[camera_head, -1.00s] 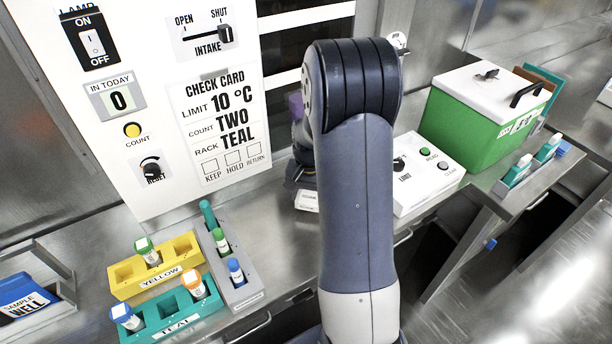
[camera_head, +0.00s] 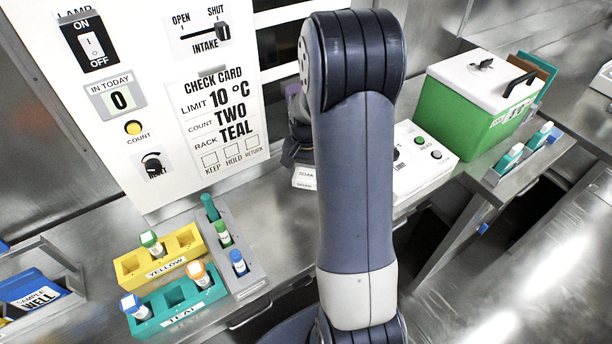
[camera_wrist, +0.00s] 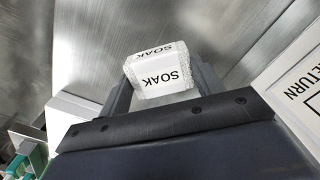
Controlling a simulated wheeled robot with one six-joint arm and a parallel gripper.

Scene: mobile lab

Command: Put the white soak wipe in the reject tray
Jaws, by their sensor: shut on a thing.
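The white soak wipe (camera_wrist: 160,72) is a small white packet labelled SOAK, seen in the wrist view between the two fingers of my gripper (camera_wrist: 162,84). My gripper is shut on it and holds it above a steel surface. In the head view the wipe (camera_head: 305,178) shows at the left edge of my arm, beside the check card panel. My arm hides most of the gripper there. I cannot make out a reject tray in either view.
A yellow rack (camera_head: 130,268), a teal rack (camera_head: 160,328) and a grey rack (camera_head: 250,277) hold capped tubes at the front left. A white control box (camera_head: 408,185) and a green cooler (camera_head: 455,125) stand right of my arm. The check card panel (camera_head: 165,60) stands behind.

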